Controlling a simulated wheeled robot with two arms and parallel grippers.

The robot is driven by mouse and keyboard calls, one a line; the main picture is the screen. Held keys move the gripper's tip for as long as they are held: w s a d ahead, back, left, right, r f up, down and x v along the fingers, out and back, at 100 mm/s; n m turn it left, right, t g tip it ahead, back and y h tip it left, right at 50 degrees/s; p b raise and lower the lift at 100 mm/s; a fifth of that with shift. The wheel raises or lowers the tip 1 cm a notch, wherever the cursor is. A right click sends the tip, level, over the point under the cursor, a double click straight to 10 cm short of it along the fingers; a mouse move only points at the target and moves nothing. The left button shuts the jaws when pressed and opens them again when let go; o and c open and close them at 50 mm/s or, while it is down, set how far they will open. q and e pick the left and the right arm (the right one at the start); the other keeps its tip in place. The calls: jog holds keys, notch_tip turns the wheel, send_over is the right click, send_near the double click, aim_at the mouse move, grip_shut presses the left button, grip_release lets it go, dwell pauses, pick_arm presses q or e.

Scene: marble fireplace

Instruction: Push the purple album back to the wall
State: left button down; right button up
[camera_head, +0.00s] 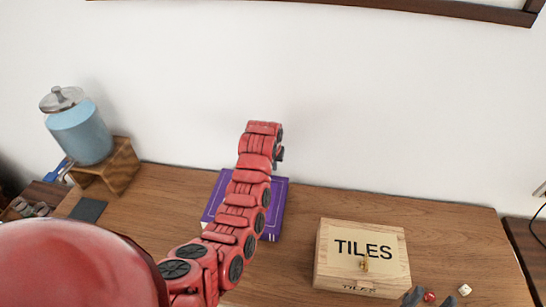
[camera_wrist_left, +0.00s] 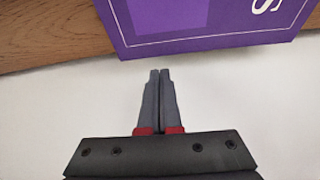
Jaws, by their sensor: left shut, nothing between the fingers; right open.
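The purple album (camera_head: 278,200) lies flat on the wooden tabletop near the white wall, partly hidden by my red left arm. In the left wrist view, the album (camera_wrist_left: 230,20) fills the top, with a strip of table and the wall beside it. My left gripper (camera_wrist_left: 159,72) is shut and empty, with its tips just off the album's edge in that picture. I cannot tell whether they touch it. In the head view my left gripper is mostly hidden by the wrist. My right gripper (camera_head: 430,300) shows only open dark fingertips at the bottom edge.
A wooden TILES box (camera_head: 362,255) stands right of the album. A white die (camera_head: 464,289) and a small red piece (camera_head: 429,296) lie by my right fingertips. A blue jar (camera_head: 80,132) on a wooden stand (camera_head: 118,165) is at the left. Bare tabletop (camera_head: 440,225) lies behind the box.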

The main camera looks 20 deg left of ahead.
aim_at(273, 177)
pick_arm(q)
jog(key=shift+p+x, duration=0.45)
jog(key=shift+x, duration=1.05)
jog(key=shift+w+f, duration=0.15)
jog(key=shift+f, duration=0.25)
jog(key=shift+s+d, duration=0.2)
jog(key=shift+s, duration=0.95)
